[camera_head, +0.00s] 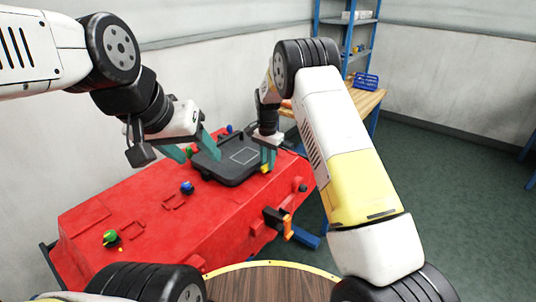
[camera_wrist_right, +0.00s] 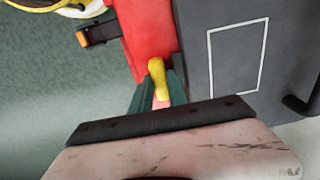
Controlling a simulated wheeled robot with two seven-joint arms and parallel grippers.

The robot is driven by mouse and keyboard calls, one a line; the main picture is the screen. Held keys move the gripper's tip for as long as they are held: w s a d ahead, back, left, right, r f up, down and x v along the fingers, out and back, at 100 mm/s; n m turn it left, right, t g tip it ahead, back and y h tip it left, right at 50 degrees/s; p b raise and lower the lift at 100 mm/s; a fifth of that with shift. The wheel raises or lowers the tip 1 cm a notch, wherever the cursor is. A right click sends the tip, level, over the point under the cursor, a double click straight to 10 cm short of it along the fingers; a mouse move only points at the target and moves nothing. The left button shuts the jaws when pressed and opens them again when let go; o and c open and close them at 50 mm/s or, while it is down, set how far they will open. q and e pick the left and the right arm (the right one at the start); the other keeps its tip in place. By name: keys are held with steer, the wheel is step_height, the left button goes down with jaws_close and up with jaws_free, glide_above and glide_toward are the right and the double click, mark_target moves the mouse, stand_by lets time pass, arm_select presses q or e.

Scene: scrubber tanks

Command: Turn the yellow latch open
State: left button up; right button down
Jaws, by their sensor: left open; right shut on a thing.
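The yellow latch (camera_head: 265,169) sits at the front right edge of the dark grey lid (camera_head: 222,167) on the red tank (camera_head: 150,215). In the right wrist view the latch (camera_wrist_right: 156,72) stands between the teal fingers of my right gripper (camera_wrist_right: 162,92), which is shut on it. In the head view my right gripper (camera_head: 268,155) is at the lid's right side and its fingers partly hide the latch. My left gripper (camera_head: 192,149) is open and empty, with its teal fingers apart at the lid's left side.
Green (camera_head: 110,237) and blue (camera_head: 187,187) knobs stand on the tank top. An orange-and-black part (camera_head: 279,222) sticks out from the tank's front side. A wooden table (camera_head: 358,108) with a blue basket (camera_head: 366,81) stands behind. The green floor at right is clear.

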steer(key=c, duration=1.3)
jaws_free()
steer(key=shift+r, duration=3.9)
steer(key=shift+r, duration=0.1)
steer(key=s+d+r+n+t+y, duration=0.1)
steer(key=s+d+r+n, duration=0.1)
steer(key=s+d+r, duration=0.55)
steer(key=s+d+r+n+t+y, duration=0.15)
steer(key=s+r, duration=0.35)
steer(key=r, duration=0.5)
steer(key=s+d+n+t, duration=0.1)
steer(key=s+d, duration=0.1)
steer(key=s, duration=0.5)
steer(key=s+d+r+n+t, duration=0.1)
steer(key=s+d+n, duration=0.1)
steer(key=s, duration=0.6)
steer(key=s+d+r+n+t, duration=0.1)
steer(key=s+d, duration=0.1)
steer(key=s, duration=0.6)
steer(key=shift+s+r+t, duration=0.2)
steer(key=shift+t, duration=0.15)
